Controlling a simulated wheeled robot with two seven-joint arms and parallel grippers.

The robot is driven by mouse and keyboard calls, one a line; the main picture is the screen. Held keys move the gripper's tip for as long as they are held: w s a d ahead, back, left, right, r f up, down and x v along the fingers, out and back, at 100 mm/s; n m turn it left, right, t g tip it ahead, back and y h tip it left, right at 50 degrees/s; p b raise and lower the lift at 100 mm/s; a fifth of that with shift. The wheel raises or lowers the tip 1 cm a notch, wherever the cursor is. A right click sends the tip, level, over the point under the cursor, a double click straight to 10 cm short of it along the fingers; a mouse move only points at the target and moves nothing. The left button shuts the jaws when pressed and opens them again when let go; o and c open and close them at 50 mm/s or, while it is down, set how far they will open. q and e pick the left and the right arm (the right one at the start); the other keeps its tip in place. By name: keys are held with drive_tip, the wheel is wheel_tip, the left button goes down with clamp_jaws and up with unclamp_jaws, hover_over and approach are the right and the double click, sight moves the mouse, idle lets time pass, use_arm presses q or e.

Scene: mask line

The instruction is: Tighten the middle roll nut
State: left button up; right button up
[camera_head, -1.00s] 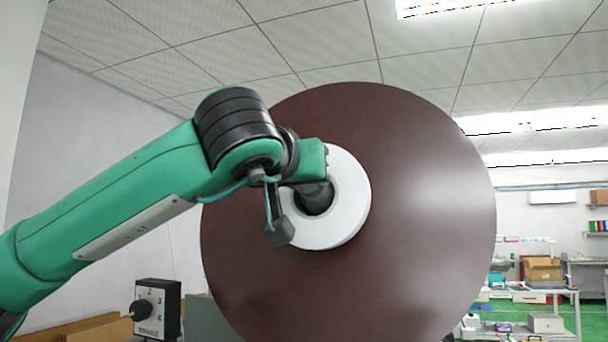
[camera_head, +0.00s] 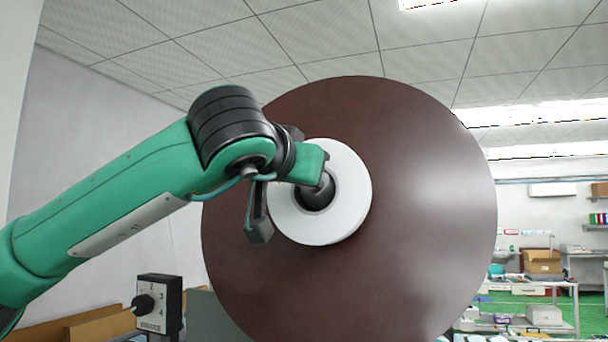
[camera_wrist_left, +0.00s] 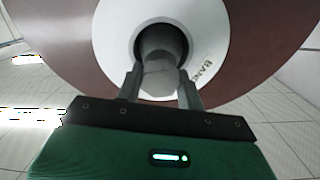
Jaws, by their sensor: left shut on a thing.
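A large dark brown disc (camera_head: 420,220) fills the middle of the head view, with a white ring-shaped roll core (camera_head: 345,215) at its centre. A dark grey nut (camera_head: 318,194) sits in the ring's hole. My left gripper (camera_wrist_left: 160,85) is at the hole, its two fingers on either side of the grey nut (camera_wrist_left: 160,68) in the left wrist view, shut on it. In the head view the fingers are mostly hidden behind my wrist. The white ring (camera_wrist_left: 210,35) bears partly readable lettering in the wrist view. My right gripper is not in view.
A grey control box with a black knob (camera_head: 158,303) stands at the lower left, near brown boards (camera_head: 95,328). Shelves with a cardboard box (camera_head: 541,261) stand far back at the right. The space in front of the disc's right half is clear.

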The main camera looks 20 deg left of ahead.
use_arm(q)
drive_tip(key=o, duration=1)
drive_tip(key=shift+f, duration=0.1)
drive_tip(key=s+b, duration=0.1)
drive_tip(key=s, duration=0.3)
drive_tip(key=s+b, duration=0.2)
drive_tip(key=s, duration=0.3)
drive_tip(key=s+r+b, duration=0.1)
drive_tip(key=s+b, duration=0.1)
drive_tip(key=s, duration=0.2)
drive_tip(key=shift+s+a, duration=0.4)
